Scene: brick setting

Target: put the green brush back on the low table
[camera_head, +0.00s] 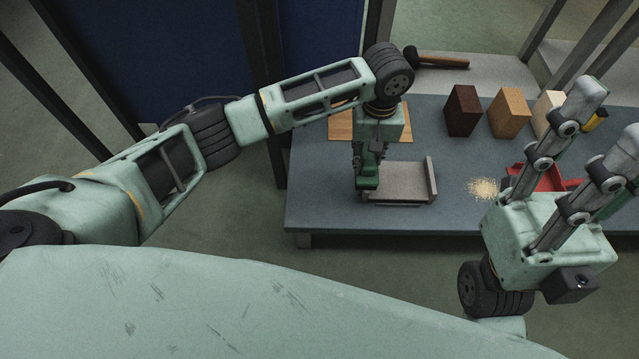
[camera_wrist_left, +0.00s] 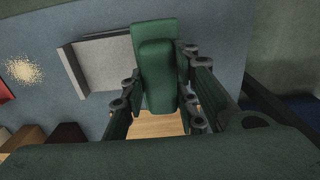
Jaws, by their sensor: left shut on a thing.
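My left gripper (camera_head: 367,187) is shut on the green brush (camera_wrist_left: 157,72), which shows between its fingers in the left wrist view. The gripper points down over the low table (camera_head: 325,205), at the left edge of a grey tray-like piece (camera_head: 402,180) with a raised side. In the head view the fingers mostly hide the brush, and I cannot tell whether it touches the table. My right gripper (camera_head: 612,115) is at the right, fingers up and spread apart, with nothing seen between them.
A wooden board (camera_head: 341,127) lies behind the left gripper. A dark red block (camera_head: 462,110), a tan block (camera_head: 510,112) and a cream block (camera_head: 547,108) stand at the back. A crumb pile (camera_head: 482,188) and a red object (camera_head: 550,179) are at the right. A hammer (camera_head: 440,60) lies behind.

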